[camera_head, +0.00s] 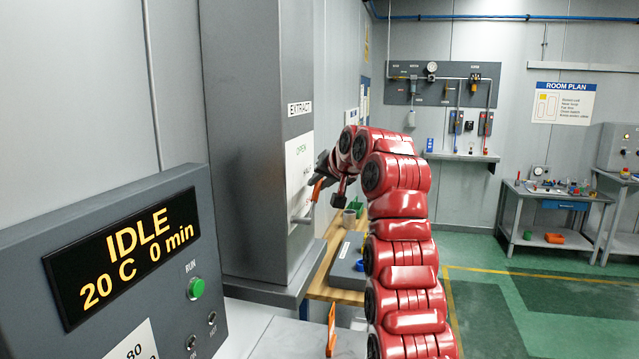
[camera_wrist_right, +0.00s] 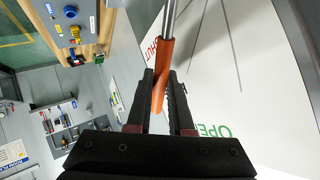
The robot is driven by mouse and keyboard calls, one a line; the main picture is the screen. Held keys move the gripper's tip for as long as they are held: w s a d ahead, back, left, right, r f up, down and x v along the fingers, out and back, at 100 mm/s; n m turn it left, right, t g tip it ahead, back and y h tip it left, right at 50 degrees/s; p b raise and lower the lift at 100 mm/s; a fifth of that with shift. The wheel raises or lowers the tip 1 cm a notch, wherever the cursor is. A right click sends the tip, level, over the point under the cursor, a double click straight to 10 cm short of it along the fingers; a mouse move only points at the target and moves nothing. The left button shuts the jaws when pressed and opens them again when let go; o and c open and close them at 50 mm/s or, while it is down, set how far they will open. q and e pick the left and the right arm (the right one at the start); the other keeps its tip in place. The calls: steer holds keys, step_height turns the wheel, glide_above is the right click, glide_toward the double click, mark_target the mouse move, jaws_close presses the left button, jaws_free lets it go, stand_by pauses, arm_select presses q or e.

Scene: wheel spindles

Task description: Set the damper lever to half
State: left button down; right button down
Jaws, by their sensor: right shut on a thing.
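The damper lever has an orange grip (camera_head: 318,188) on a metal rod; the grip also shows in the wrist view (camera_wrist_right: 161,78). Its white dial plate (camera_head: 299,160) is marked OPEN at the top, HALF in the middle and SHUT lower down, on the grey EXTRACT duct. The grip shows beside the plate around the HALF and SHUT marks; the exact setting is hard to tell. My right gripper (camera_wrist_right: 160,84) is shut on the orange grip, one finger on each side. In the head view my red right arm hides part of this. My left gripper is not in view.
A grey control box (camera_head: 130,270) reading IDLE, 20 C, 0 min stands at the near left. A wooden bench (camera_head: 325,285) with a grey box lies behind the duct. A further workbench (camera_head: 556,195) stands at the back right, with open green floor before it.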

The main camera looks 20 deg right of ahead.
steer(key=shift+a+f, duration=0.1)
steer(key=shift+f, duration=0.15)
steer(key=c, duration=1.2)
jaws_free()
steer(key=shift+c, duration=0.2)
steer(key=shift+o, duration=0.8)
steer(key=shift+w, duration=0.1)
steer(key=shift+a+r, duration=0.1)
steer(key=shift+r, duration=0.1)
